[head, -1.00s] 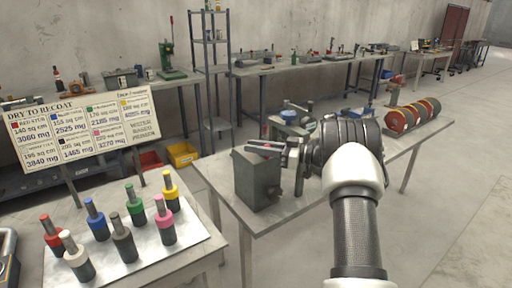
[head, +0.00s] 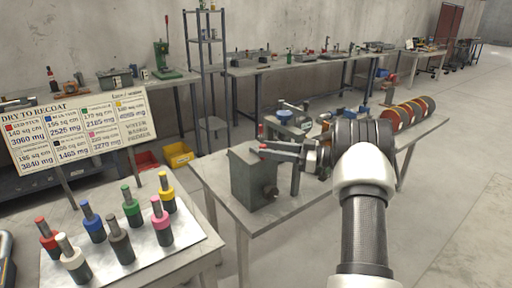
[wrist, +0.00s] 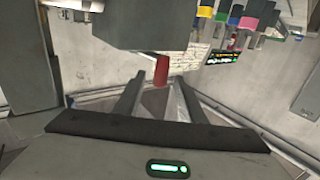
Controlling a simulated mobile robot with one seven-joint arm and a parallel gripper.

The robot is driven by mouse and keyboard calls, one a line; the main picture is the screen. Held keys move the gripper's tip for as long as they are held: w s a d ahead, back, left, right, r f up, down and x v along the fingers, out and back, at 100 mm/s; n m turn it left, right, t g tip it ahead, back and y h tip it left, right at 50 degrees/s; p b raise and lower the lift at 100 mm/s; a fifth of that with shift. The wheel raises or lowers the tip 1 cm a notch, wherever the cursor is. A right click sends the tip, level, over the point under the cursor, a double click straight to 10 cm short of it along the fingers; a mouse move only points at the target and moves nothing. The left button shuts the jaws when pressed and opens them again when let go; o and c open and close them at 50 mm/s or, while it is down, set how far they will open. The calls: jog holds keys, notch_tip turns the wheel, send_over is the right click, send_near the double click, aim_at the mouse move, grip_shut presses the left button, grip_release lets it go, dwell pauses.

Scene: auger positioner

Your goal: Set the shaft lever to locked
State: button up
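A grey block (wrist: 140,25) fills the top of the wrist view.
On the left are several coloured-cap bottles on a tray (head: 188,238) and a printed board (head: 75,130). The floor at right is clear.

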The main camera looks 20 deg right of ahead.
jog(key=v, duration=1.1)
jog(key=shift+p, duration=0.3)
jog(key=shift+c, duration=0.4)
